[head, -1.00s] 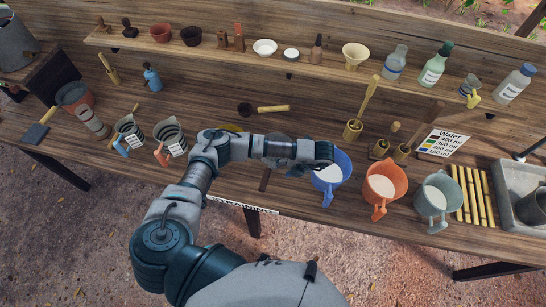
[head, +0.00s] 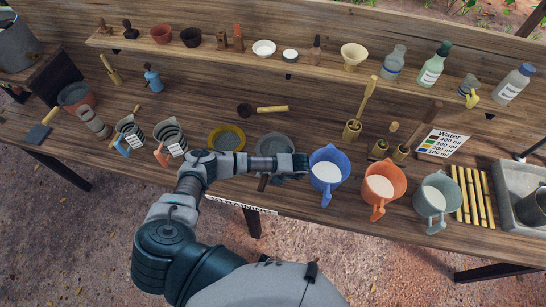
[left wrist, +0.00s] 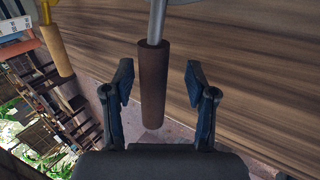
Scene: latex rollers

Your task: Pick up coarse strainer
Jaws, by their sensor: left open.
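Two strainers lie on the table in the head view: one with a yellow rim (head: 227,138) and a grey one (head: 275,146). I cannot tell from a label which is the coarse one. The grey strainer's dark brown handle (head: 263,182) points toward the table's front edge. My left gripper (head: 290,168) is low by this strainer. In the left wrist view, my open left gripper (left wrist: 159,72) has its fingers on either side of the dark brown handle (left wrist: 153,85), with gaps on both sides. My right gripper is not in view.
A blue pitcher (head: 326,178) stands right beside my left gripper, with an orange pitcher (head: 382,188) and a grey pitcher (head: 436,197) further right. The yellow strainer's light wooden handle (left wrist: 57,52) is to the left in the wrist view.

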